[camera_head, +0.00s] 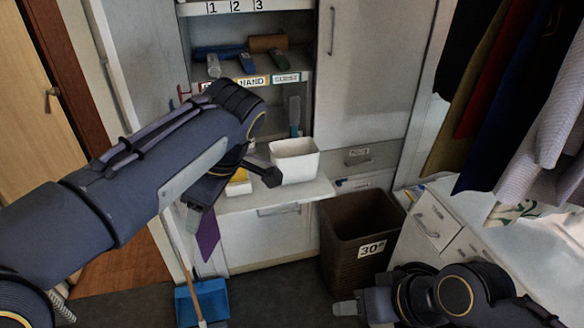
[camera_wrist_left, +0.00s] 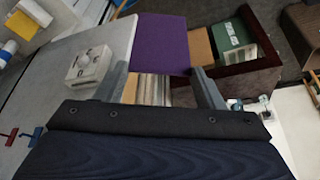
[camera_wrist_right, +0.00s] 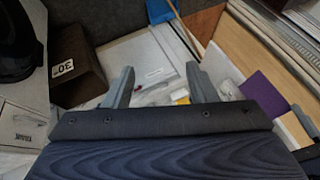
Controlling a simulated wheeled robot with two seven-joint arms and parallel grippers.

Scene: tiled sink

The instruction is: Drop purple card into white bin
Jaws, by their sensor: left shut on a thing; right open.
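The purple card (camera_head: 208,235) hangs below my left gripper, in front of the white cabinet. In the left wrist view the card (camera_wrist_left: 162,42) is held at the fingertips of my left gripper (camera_wrist_left: 159,72). The left fingertips are mostly hidden in the head view. The card also shows at the right of the right wrist view (camera_wrist_right: 265,95). The white bin (camera_head: 295,162) stands on the counter, right of my left wrist, apart from the card. Its inside looks empty. My right gripper (camera_head: 348,307) is low at the front, empty and open in the right wrist view (camera_wrist_right: 160,80).
A brown basket (camera_head: 345,262) marked 30 stands on the floor right of the cabinet. A blue dustpan (camera_head: 203,302) lies below the card. Shelves (camera_head: 250,78) with small items are behind. Clothes (camera_head: 530,110) hang at the right.

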